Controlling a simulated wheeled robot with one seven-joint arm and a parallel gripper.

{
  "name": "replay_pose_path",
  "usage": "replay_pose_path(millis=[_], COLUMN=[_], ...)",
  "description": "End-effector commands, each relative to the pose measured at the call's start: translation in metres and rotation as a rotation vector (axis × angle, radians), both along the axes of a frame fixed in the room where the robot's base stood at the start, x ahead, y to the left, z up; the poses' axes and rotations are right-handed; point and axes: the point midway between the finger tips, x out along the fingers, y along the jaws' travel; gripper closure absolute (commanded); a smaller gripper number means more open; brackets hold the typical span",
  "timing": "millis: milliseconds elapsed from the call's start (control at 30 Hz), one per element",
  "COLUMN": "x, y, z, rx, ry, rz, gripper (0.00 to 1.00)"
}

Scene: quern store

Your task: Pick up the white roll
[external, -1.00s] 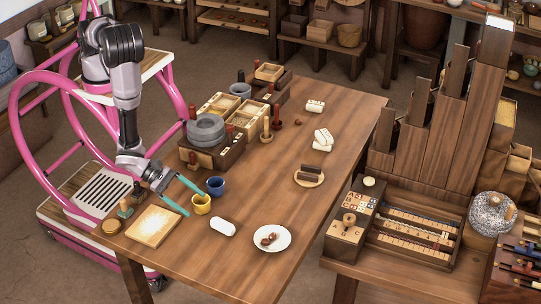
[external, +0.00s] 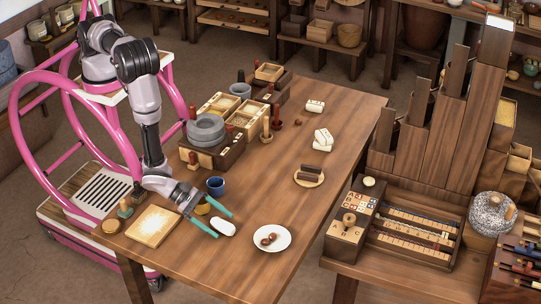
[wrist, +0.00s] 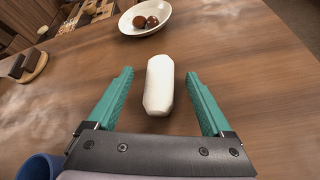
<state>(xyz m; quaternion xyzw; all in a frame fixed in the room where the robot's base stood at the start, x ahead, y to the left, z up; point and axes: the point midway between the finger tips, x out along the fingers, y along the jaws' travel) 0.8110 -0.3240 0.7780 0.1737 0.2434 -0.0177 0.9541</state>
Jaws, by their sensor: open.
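The white roll (external: 223,227) lies on the wooden table near its front left part. In the wrist view the white roll (wrist: 158,85) lies lengthwise ahead, between the lines of the two teal fingers, with a gap on each side. My gripper (external: 224,225) is open and empty, with its fingertips near the roll's near end. In the wrist view my gripper (wrist: 160,75) has its fingers spread wider than the roll, and no contact shows.
A white plate (external: 287,240) with brown round items stands just beyond the roll. A square wooden board (external: 154,226) lies to the left. The table right of the cups is mostly clear.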

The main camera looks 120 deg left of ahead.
Motion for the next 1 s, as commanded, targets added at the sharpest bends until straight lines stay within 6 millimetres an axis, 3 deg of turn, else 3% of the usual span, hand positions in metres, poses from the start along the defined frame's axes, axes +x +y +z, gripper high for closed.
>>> replay_pose_path(millis=[67,100,300,733,867,1000], x=[0.0,0.0,0.0,0.0,0.0,0.001], y=[0.0,0.0,0.0,0.0,0.0,0.0], z=[0.0,0.0,0.0,0.007,0.024,0.053], rx=[0.0,0.0,-0.001,-0.001,-0.002,-0.003], ry=[0.0,0.0,0.0,-0.001,-0.002,-0.002], rz=[0.0,0.0,0.0,0.001,0.002,0.002], gripper=[0.16,0.23,1.0,1.0,1.0,1.0])
